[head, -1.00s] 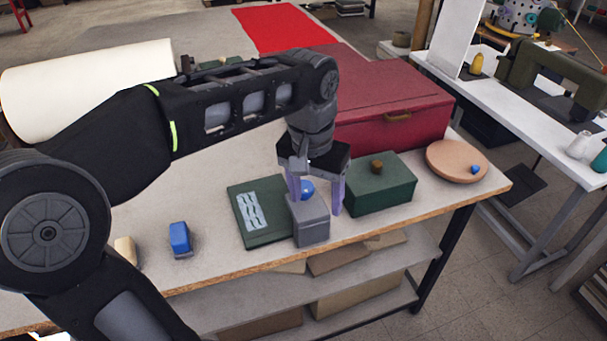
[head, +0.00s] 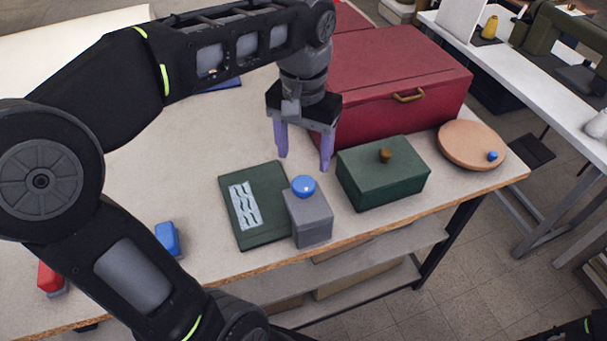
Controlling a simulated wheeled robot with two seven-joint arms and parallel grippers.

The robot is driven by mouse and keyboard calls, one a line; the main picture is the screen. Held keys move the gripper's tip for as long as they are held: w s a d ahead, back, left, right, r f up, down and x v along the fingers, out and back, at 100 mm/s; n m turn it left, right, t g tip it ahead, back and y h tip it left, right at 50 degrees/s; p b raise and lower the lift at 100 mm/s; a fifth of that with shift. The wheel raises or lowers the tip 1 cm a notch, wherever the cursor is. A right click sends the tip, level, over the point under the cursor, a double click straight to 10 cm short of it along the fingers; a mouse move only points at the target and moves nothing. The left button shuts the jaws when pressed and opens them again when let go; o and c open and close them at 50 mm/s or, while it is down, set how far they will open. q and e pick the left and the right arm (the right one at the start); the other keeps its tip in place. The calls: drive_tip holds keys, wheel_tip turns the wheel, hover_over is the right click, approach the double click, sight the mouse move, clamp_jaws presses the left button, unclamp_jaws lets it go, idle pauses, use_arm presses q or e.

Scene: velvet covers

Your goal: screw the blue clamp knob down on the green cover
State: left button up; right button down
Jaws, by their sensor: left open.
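The blue clamp knob (head: 303,185) is a round ball on top of a grey block (head: 309,220), which stands upright near the table's front edge. The flat dark green cover (head: 262,217), with a pale wavy-patterned patch, lies just left of the block. I cannot tell whether the block rests on the cover's right edge or beside it. My left gripper (head: 304,161) points down with its two purple fingers apart and empty. It is above and behind the knob, clear of it. My right gripper is not in view.
A green box with a brown knob (head: 383,178) stands right of the block. Behind are a red chest (head: 390,75) and a round tan disc (head: 468,143) bearing a small blue piece. A blue block (head: 167,238) and a red block (head: 49,277) are at left.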

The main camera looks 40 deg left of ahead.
sight(303, 183)
use_arm(q)
wheel_tip(303, 183, down, 8)
drive_tip(key=shift+r+p, duration=0.15)
drive_tip(key=shift+p, duration=0.15)
drive_tip(key=c, duration=1.3)
